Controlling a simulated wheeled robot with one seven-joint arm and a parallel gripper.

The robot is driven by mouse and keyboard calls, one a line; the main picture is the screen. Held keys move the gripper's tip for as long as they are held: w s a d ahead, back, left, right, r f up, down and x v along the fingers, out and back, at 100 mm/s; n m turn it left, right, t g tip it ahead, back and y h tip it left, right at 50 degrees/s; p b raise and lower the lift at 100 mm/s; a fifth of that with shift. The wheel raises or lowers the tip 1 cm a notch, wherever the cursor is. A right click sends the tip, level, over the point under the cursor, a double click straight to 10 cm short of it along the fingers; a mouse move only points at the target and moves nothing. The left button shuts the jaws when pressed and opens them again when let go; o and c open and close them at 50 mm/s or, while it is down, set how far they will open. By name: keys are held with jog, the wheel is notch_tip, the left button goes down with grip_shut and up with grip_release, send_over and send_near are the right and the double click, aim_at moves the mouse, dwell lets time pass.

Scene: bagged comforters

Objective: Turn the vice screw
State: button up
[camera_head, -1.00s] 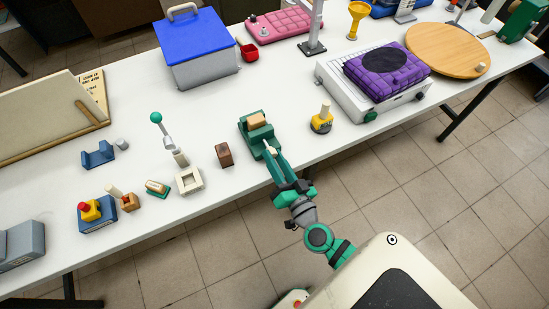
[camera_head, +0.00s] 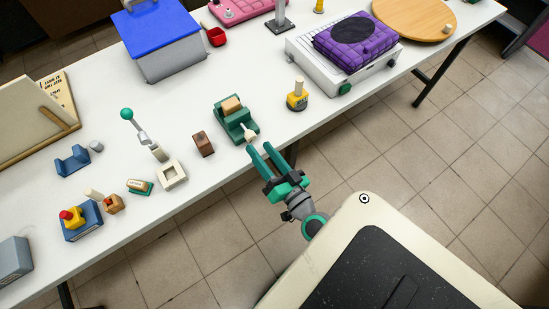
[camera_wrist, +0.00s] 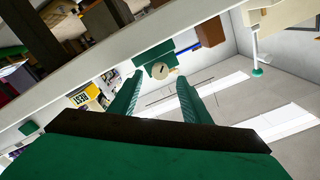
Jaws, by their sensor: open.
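The green vice (camera_head: 230,115) stands near the front edge of the white table and grips a tan wooden block (camera_head: 232,104). Its pale screw knob (camera_head: 251,135) faces the front edge. In the wrist view the round knob end (camera_wrist: 160,71) shows below the green vice body (camera_wrist: 154,52). My gripper (camera_head: 270,148) is open and empty, just off the table's front edge. Its fingers point at the knob and are apart from it. In the wrist view the knob lies beyond and between the fingertips (camera_wrist: 158,82).
A brown block (camera_head: 203,144) stands left of the vice, and a yellow-and-black piece with a pale handle (camera_head: 297,97) stands to its right. The table's front edge (camera_head: 290,140) runs close to my gripper; the floor in front is clear.

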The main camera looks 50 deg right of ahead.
jog(key=v, duration=0.6)
jog(key=shift+s, duration=0.25)
jog(key=shift+a, duration=0.1)
jog(key=s+a+f+n+y, duration=0.1)
jog(key=s+a+n, duration=0.2)
jog(key=a, duration=0.4)
jog(key=s+a+f+n+g+y, duration=0.1)
jog(key=s+a+f+n+y, duration=0.1)
jog(key=a, duration=0.6)
jog(key=shift+s+n, duration=0.6)
jog(key=shift+s, duration=0.25)
jog(key=s+a+n, duration=0.1)
jog(key=a, duration=0.2)
jog(key=a+n+y, duration=0.1)
jog(key=a, duration=0.2)
jog(key=s+a+n+g, duration=0.1)
jog(key=a, duration=0.2)
jog(key=shift+s+a+f, duration=0.1)
jog(key=shift+s+a, duration=0.1)
jog(key=shift+s, duration=0.15)
jog(key=c, duration=0.3)
jog(key=shift+a, duration=0.15)
